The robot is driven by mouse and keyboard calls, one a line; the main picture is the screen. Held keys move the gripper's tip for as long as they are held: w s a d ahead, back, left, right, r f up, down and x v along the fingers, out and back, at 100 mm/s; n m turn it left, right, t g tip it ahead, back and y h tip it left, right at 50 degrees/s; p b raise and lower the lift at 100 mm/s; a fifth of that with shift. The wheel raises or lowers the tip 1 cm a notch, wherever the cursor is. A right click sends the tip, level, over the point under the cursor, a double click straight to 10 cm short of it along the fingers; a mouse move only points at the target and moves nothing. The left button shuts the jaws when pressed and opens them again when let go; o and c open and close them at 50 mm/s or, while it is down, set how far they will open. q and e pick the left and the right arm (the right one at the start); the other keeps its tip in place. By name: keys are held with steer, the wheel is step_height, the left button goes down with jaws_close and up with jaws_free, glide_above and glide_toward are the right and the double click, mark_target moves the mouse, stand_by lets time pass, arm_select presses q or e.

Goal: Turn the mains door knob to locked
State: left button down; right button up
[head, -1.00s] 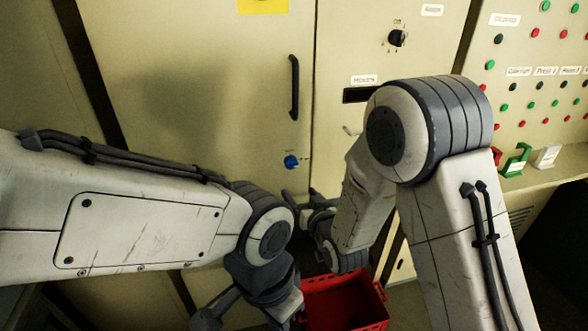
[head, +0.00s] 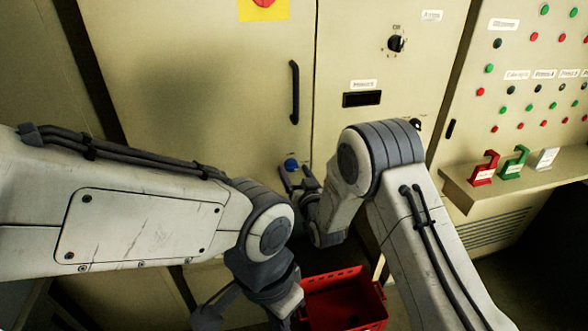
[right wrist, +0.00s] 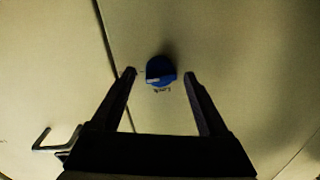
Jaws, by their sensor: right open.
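The blue door knob (head: 291,164) sits on the left cabinet door (head: 215,90), low and close to the seam. My right gripper (head: 287,178) is open just below the knob in the head view. In the right wrist view its fingertips (right wrist: 161,75) stand on either side of the knob, with gaps on both sides. My left gripper (head: 240,310) hangs low at the bottom, and its fingers are not clear.
A black door handle (head: 294,92) is above the knob. A red crate (head: 345,272) is below, between my arms. Red (head: 484,168) and green (head: 514,162) hook-shaped pieces stand on a ledge at the right. A bent metal handle (right wrist: 42,142) shows lower left in the wrist view.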

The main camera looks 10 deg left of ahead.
steer(key=shift+w+a, duration=0.15)
steer(key=shift+w, duration=0.15)
jaws_close()
